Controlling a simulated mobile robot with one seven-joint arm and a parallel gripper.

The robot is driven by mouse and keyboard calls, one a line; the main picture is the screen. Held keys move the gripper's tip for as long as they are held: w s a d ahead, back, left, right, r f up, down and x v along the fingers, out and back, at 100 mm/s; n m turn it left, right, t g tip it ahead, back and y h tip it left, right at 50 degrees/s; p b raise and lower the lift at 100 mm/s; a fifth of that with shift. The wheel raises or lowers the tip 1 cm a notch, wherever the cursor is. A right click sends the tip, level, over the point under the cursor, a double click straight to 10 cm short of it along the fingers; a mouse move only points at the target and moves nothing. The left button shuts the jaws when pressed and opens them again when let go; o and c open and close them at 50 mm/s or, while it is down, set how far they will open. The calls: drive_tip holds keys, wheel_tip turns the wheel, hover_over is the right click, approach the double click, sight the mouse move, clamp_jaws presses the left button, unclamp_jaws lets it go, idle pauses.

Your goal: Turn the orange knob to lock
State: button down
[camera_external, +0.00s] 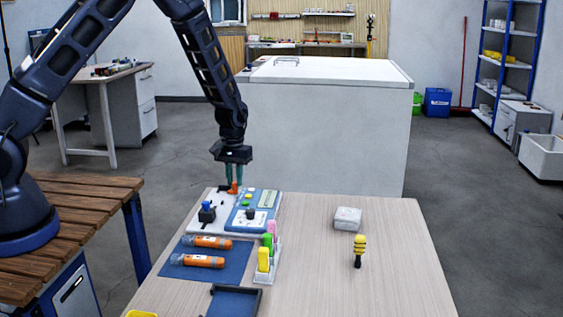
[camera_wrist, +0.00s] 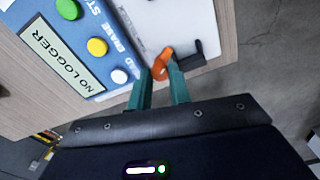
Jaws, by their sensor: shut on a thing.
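The orange knob (camera_wrist: 163,64) sits on the white plate of the device (camera_wrist: 148,25), beside a dark handle-like piece (camera_wrist: 190,58). My gripper (camera_wrist: 161,76) has its two green fingers shut on the orange knob. In the external view, my gripper (camera_external: 233,180) points straight down at the far left corner of the table, with the orange knob (camera_external: 233,188) between its fingertips. The fingers hide part of the knob, and I cannot tell which way it is turned.
A blue panel with a "NO LOGGER" display (camera_wrist: 65,57) and green, yellow and white buttons adjoins the plate. Two orange cylinders (camera_external: 207,242) lie on a blue mat. A block (camera_external: 347,218) and a yellow-black tool (camera_external: 359,250) stand right. The table's right side is mostly clear.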

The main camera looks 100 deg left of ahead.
sight(235, 182)
drive_tip(key=m, duration=0.5)
drive_tip(key=shift+m, duration=0.3)
idle(0.4)
drive_tip(key=c, duration=1.3)
unclamp_jaws()
drive_tip(key=shift+r, duration=0.1)
wheel_tip(235, 182, up, 11)
drive_tip(key=shift+f, duration=0.2)
